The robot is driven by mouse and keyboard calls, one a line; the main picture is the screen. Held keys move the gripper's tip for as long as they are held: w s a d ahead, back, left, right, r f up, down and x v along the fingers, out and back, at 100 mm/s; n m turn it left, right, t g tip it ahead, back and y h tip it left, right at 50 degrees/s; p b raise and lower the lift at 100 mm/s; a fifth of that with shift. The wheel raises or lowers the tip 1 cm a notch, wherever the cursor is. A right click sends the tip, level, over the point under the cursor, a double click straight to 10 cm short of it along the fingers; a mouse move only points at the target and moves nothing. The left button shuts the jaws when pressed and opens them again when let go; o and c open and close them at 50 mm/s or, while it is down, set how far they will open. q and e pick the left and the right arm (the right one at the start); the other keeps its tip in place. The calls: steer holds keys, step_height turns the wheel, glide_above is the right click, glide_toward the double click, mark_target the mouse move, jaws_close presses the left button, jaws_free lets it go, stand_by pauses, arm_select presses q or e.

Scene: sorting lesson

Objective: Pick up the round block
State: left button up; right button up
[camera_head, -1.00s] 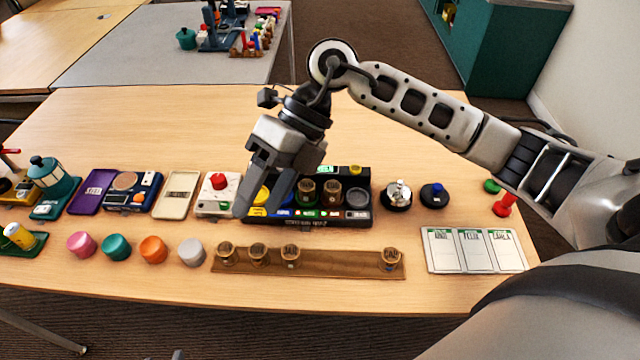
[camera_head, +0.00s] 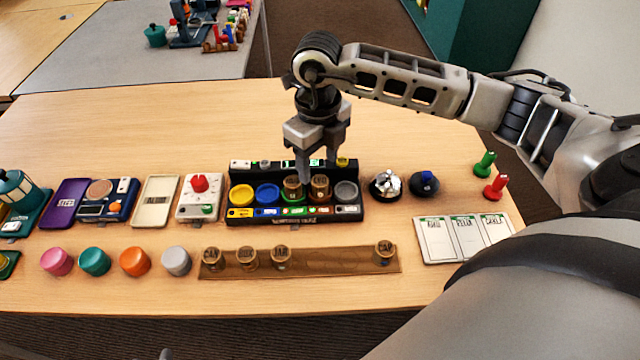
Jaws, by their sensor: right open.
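Several round wooden blocks with dark printed tops are in view. Two stand in the black sorting tray (camera_head: 300,219): a left one (camera_head: 292,189) and a right one (camera_head: 320,188). Others stand on the brown wooden strip (camera_head: 330,262) in front: three at its left, including an end block (camera_head: 213,259), and one block (camera_head: 384,253) at its right. My right gripper (camera_head: 318,167) is open and points down over the tray's two blocks. One finger reaches close to the left block's top; whether it touches I cannot tell. My left gripper is not in view.
Yellow, blue and grey round pieces sit in the tray. White cards (camera_head: 464,239) lie at front right. Coloured knobs, including an orange one (camera_head: 135,262), line the front left.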

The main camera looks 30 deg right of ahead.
mark_target(320, 180)
steer(key=shift+d+f+p, duration=0.1)
steer(key=shift+f+p, duration=0.25)
steer(key=shift+f, duration=2.35)
steer(key=c, duration=1.1)
